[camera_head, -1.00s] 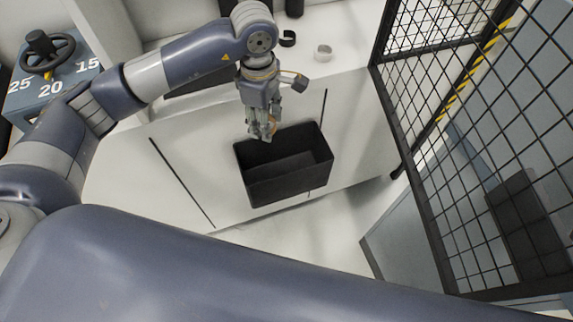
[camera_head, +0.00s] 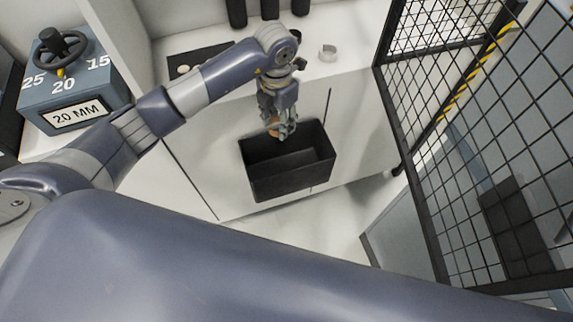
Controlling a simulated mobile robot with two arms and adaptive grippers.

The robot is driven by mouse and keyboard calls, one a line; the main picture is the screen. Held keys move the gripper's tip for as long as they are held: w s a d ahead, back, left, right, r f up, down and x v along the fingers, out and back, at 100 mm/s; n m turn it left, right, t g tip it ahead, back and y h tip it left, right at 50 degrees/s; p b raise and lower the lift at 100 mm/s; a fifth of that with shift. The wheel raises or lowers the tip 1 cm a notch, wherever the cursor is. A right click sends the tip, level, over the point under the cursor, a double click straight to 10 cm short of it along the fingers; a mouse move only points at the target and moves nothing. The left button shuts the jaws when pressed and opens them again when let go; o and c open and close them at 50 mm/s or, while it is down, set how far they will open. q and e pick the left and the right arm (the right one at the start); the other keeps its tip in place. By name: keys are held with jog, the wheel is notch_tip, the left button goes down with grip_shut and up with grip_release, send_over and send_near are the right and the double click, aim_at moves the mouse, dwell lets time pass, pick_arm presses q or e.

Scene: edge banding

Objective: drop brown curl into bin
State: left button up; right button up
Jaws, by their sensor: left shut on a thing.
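The black open-topped bin (camera_head: 262,183) hangs or stands at the front of the white cabinet, in the middle of the head view. My left gripper (camera_head: 278,132) points down over the bin's back left part. It is shut on the brown curl (camera_head: 273,131), of which only a small brown-orange bit shows between the fingers. The bin's visible inside looks empty. My right gripper is not in view.
A white ring-shaped curl (camera_head: 327,53) lies on the white worktop. A blue block with a handwheel and a "20 MM" label (camera_head: 78,115) stands at the left. A black mesh fence (camera_head: 450,130) closes off the right side.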

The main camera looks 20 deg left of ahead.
pick_arm(q)
notch_tip(320, 180, down, 4)
jog(key=shift+f+b, duration=0.25)
jog(key=shift+b, duration=0.95)
jog(key=o, duration=0.8)
jog(key=shift+r, duration=0.1)
notch_tip(320, 180, up, 12)
